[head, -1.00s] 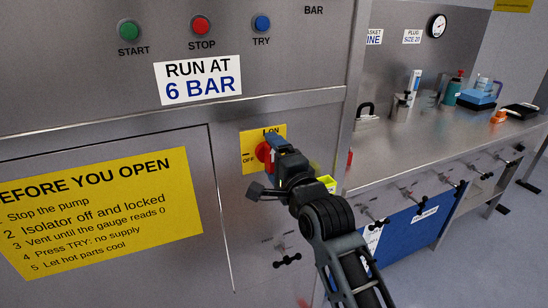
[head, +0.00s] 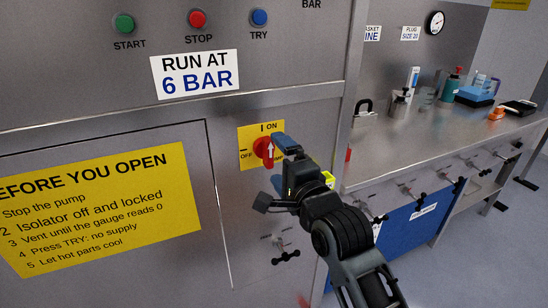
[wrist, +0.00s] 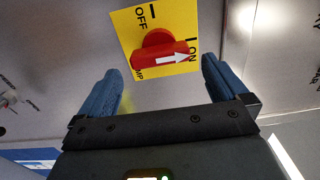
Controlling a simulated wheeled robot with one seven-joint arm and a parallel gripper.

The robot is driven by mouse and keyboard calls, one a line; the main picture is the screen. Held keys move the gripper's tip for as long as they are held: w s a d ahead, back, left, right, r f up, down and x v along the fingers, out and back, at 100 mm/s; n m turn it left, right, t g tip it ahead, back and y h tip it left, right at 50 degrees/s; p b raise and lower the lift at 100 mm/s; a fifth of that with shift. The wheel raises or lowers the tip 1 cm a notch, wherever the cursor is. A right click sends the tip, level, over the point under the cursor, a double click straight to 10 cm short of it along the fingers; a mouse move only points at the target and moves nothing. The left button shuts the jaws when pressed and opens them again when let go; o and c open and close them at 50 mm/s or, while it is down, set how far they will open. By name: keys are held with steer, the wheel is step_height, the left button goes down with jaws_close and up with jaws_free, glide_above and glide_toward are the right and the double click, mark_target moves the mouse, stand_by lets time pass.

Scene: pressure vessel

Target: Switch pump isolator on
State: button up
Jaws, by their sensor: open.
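The pump isolator (head: 264,149) is a red rotary handle with a white arrow, on a yellow plate (head: 246,134) marked ON and OFF. In the head view its arrow points up, toward I ON. In the wrist view the red handle (wrist: 160,50) lies beyond and between my fingertips, its arrow pointing at ON. My gripper (head: 285,144) is just right of the handle in the head view, with blue fingers apart and nothing between them. It appears clear of the handle. Part of the plate's lower right is hidden behind my gripper.
The START (head: 123,24), STOP (head: 197,19) and TRY (head: 259,17) buttons are above. A yellow notice (head: 100,205) is at left. A small black handle (head: 286,257) sticks out below the isolator. A steel bench (head: 440,130) with bottles and a padlock (head: 362,106) stands at right.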

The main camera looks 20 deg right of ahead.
steer(key=s, duration=0.3)
steer(key=shift+s, duration=0.3)
steer(key=s+d+f+n+g, duration=0.1)
steer(key=s+f+n, duration=0.45)
steer(key=s, duration=0.65)
steer(key=s+f+n+g, duration=0.1)
steer(key=s+f+n, duration=0.5)
steer(key=s, duration=0.5)
steer(key=s+a+r+n+g, duration=0.1)
steer(key=s+n, duration=0.5)
steer(key=s, duration=1.4)
steer(key=shift+s+a+r+n, duration=0.15)
steer(key=shift+a+r+n, duration=0.25)
steer(key=shift+r, duration=0.2)
